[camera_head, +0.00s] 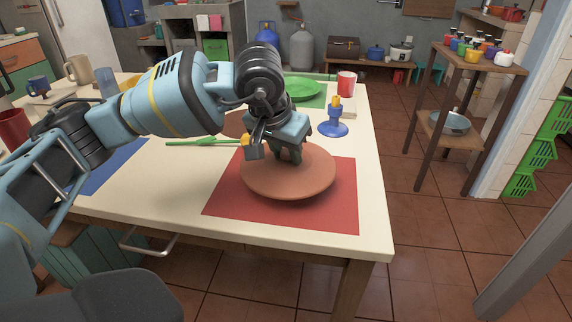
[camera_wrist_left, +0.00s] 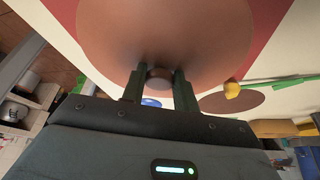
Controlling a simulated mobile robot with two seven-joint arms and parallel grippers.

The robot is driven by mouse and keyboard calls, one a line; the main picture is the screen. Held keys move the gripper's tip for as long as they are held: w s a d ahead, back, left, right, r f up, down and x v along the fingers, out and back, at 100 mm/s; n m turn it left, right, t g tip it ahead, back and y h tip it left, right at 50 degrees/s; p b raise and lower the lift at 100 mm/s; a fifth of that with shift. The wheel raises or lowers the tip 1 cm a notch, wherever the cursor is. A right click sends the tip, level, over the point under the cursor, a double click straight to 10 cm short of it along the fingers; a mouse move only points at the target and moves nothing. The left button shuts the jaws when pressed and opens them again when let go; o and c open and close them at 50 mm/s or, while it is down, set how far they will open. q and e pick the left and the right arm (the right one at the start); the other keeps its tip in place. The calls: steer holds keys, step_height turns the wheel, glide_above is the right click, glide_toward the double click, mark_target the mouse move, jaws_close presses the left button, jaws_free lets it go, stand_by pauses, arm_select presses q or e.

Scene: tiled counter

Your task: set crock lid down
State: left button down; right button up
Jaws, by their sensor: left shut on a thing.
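The crock lid (camera_head: 292,176) is a round, reddish-brown disc with a small knob on top. It is at or just above the red placemat (camera_head: 222,207) near the table's front right; I cannot tell whether it touches the mat. My left gripper (camera_head: 290,155) reaches down over it and is shut on its knob. In the left wrist view the knob (camera_wrist_left: 158,77) sits between the two dark fingers, and the lid's face (camera_wrist_left: 165,30) fills the upper middle. What lies under the lid is hidden. My right gripper is not in view.
A blue egg-cup-like stand (camera_head: 333,128) with a yellow top is behind the lid. A green utensil (camera_head: 200,143) lies to its left, near a brown round mat (camera_head: 236,124). A red cup (camera_head: 346,83) and green plate (camera_head: 302,87) are farther back. The table's right edge is close.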

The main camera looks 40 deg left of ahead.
mark_target(283, 160)
arm_select(q)
step_height(283, 160, down, 3)
steer(key=shift+f+b, duration=0.15)
steer(key=shift+b, duration=0.25)
steer(key=c, duration=1.5)
jaws_free()
steer(key=shift+f, duration=0.15)
steer(key=o, duration=0.4)
